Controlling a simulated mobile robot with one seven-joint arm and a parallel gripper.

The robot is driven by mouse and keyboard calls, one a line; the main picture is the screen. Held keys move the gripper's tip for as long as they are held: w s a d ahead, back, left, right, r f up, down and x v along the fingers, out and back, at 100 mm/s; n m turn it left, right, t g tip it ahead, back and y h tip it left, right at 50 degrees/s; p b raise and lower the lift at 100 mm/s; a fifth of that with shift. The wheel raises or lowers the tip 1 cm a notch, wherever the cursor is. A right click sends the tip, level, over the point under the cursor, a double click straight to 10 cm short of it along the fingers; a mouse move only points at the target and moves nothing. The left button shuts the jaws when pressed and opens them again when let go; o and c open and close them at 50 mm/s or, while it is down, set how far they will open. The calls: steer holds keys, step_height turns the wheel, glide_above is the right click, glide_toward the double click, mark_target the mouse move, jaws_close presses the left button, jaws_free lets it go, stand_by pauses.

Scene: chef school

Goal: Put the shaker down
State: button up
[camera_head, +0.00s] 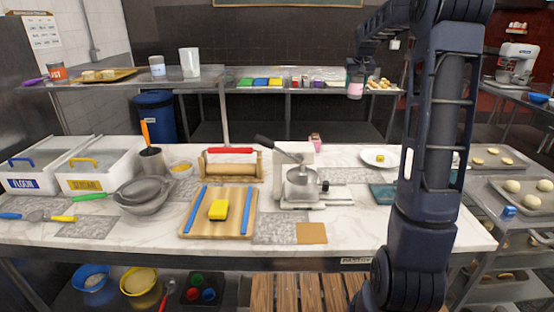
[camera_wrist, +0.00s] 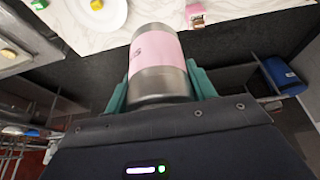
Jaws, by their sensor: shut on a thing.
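The shaker (camera_wrist: 157,62) is a metal cylinder with a pink label. My gripper (camera_wrist: 158,80) is shut on it, with a teal finger on either side. In the head view the shaker (camera_head: 355,90) hangs roughly upright in the air under my gripper (camera_head: 355,70). It is well above the marble counter (camera_head: 130,236) and appears in front of the back shelf. The shaker's lower end shows no contact with any surface.
A white plate (camera_head: 371,161) with a yellow item and a small pink box (camera_head: 315,143) stand near the counter's far edge. A press (camera_head: 302,184), a cutting board (camera_head: 190,228) and bowls (camera_head: 146,202) fill the middle. Bare marble shows between plate and pink box.

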steer(key=w+a+f+n+y, duration=0.1)
steer(key=w+a+n, duration=0.15)
steer(key=a, duration=0.85)
steer(key=w+a+f+n+y, duration=0.1)
steer(key=w+a+n, duration=0.15)
steer(key=a, duration=0.85)
steer(key=w+a+f+n+y, duration=0.1)
steer(key=w+a+n, duration=0.15)
steer(key=a, duration=0.85)
steer(key=shift+m+g, duration=0.3)
steer(key=shift+m, duration=0.05)
steer(key=f, duration=2)
steer(key=w+f, duration=0.1)
steer(key=f, duration=0.9)
steer(key=shift+a+f, duration=0.2)
steer(key=shift+f, duration=0.2)
steer(key=shift+f+h, duration=0.15)
steer(key=shift+h, duration=0.15)
steer(key=o, duration=1.1)
steer(key=v, duration=1.2)
steer(key=shift+s+d+r, duration=0.1)
steer(key=shift+d+r, duration=0.05)
steer(key=shift+r, duration=0.1)
